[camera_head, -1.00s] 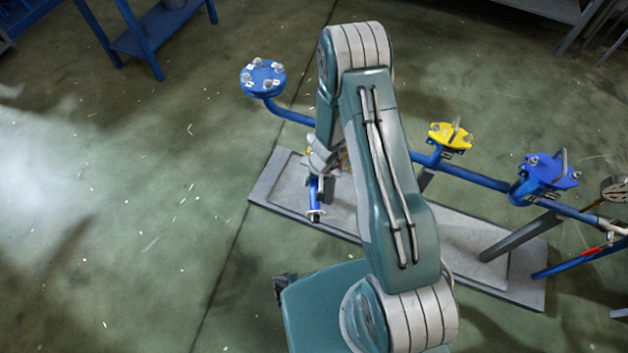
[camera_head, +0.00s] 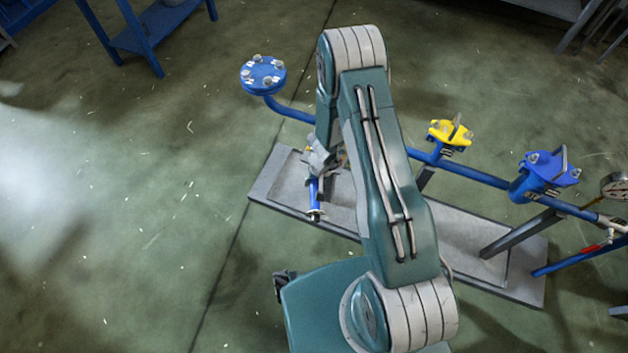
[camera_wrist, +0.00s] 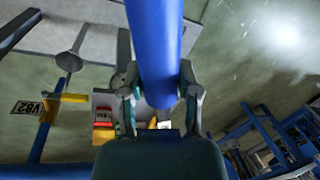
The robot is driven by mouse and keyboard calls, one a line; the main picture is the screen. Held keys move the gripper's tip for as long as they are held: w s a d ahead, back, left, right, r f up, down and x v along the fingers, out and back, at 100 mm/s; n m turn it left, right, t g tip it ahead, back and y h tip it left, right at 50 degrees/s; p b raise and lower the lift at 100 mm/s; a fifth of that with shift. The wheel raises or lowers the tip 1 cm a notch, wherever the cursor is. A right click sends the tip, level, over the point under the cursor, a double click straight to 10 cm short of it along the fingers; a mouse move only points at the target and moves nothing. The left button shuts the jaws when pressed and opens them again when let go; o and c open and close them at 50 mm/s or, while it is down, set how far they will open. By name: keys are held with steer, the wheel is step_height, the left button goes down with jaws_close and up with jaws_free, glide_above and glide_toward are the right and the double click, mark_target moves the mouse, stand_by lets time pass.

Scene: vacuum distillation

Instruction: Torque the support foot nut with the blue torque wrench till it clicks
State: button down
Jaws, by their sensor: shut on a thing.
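The blue torque wrench (camera_head: 315,194) is over the left part of the grey base plate in the head view. My gripper (camera_head: 319,166) is at its upper end, partly behind my arm. In the wrist view my gripper (camera_wrist: 160,96) is shut on the wrench's thick blue handle (camera_wrist: 155,45), with one finger on each side. The handle runs up out of the picture. The wrench's lower end is dark and sits at or just above the plate; I cannot tell whether it touches a nut. The support foot nut cannot be made out in either view.
The grey base plate (camera_head: 470,235) carries blue piping with a round blue flange (camera_head: 263,76), a yellow valve (camera_head: 450,132), a blue flanged fitting (camera_head: 545,172) and a gauge (camera_head: 615,186). A "V82" tag (camera_wrist: 27,107) shows in the wrist view. The floor at left is clear.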

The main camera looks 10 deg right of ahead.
steer(key=shift+f, duration=0.25)
stand_by(0.5)
steer(key=w+d+n+g, duration=0.1)
steer(key=w+d+n, duration=0.2)
steer(key=d+n, duration=0.3)
steer(key=w+d+n+g, duration=0.1)
steer(key=w+d+n, duration=0.2)
steer(key=d+n, duration=0.3)
steer(key=d, duration=0.4)
steer(key=shift+d+f+n+h, duration=0.15)
steer(key=shift+d+n+h, duration=0.15)
steer(key=shift+d, duration=0.05)
stand_by(0.6)
